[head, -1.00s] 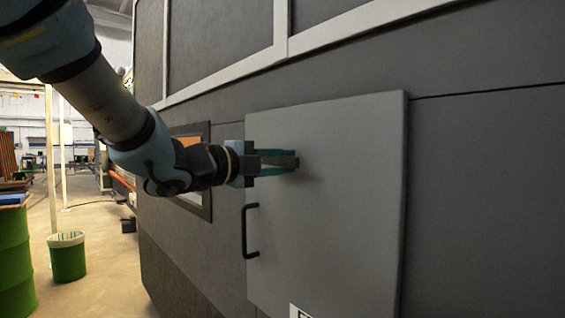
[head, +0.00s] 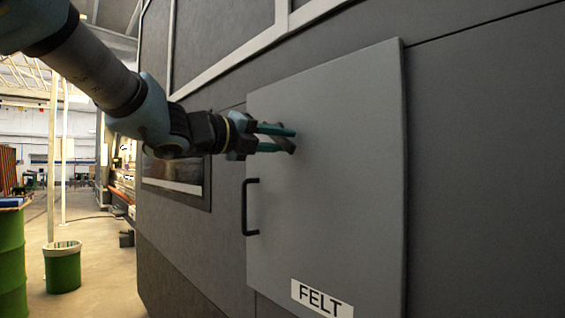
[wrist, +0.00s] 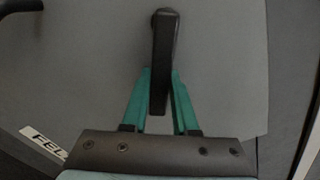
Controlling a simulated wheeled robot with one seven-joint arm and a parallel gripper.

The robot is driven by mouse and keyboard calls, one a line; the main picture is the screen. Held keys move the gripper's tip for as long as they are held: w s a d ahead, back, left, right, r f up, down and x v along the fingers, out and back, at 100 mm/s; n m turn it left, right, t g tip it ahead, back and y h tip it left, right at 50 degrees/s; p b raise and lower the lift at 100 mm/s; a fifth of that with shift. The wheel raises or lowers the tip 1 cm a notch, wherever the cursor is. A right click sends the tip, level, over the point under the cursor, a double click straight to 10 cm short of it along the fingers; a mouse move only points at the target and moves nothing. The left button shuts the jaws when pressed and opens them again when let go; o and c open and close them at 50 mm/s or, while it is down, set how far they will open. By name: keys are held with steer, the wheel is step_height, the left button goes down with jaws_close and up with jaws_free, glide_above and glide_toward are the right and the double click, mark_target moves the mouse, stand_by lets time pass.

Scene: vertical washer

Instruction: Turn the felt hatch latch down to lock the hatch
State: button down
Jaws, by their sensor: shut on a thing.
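The felt hatch (head: 330,200) is a grey panel lying flat in the dark machine wall, with a white "FELT" label (head: 322,298) at its bottom. The dark latch (head: 286,145) is a short lever on the upper part of the hatch, seen slanted in the head view. In the wrist view the latch (wrist: 162,60) is a black bar between the two green fingers of my gripper (wrist: 161,80). In the head view my gripper (head: 292,140) reaches in from the left, shut on the latch and partly hiding it.
A black handle (head: 249,207) stands out from the left edge of the hatch, below my gripper. A framed window (head: 180,172) is in the wall behind my arm. A green bin (head: 62,268) and drum (head: 12,260) stand on the open floor at left.

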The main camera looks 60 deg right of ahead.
mark_target(279, 155)
steer(key=w+f+m+b, duration=0.1)
steer(key=m+b, duration=0.1)
steer(key=b, duration=0.1)
steer(key=f+m+b, duration=0.1)
steer(key=m+b, duration=0.1)
steer(key=b, duration=0.1)
steer(key=w+f+m+b, duration=0.1)
steer(key=m+b, duration=0.1)
steer(key=b, duration=0.1)
steer(key=shift+w+d, duration=0.35)
steer(key=shift+d, duration=0.05)
steer(key=m+b, duration=0.1)
steer(key=b, duration=0.1)
steer(key=w+m+b, duration=0.1)
steer(key=m, duration=0.1)
steer(key=shift+w+d+f+m+b, duration=0.1)
steer(key=shift+w+d+m+b, duration=0.1)
steer(key=shift+m+b, duration=0.15)
steer(key=shift+w+d+m+b, duration=0.2)
steer(key=shift+w+m+b, duration=0.3)
steer(key=shift+m+b, duration=0.5)
steer(key=shift+r, duration=0.2)
steer(key=c, duration=0.7)
jaws_free()
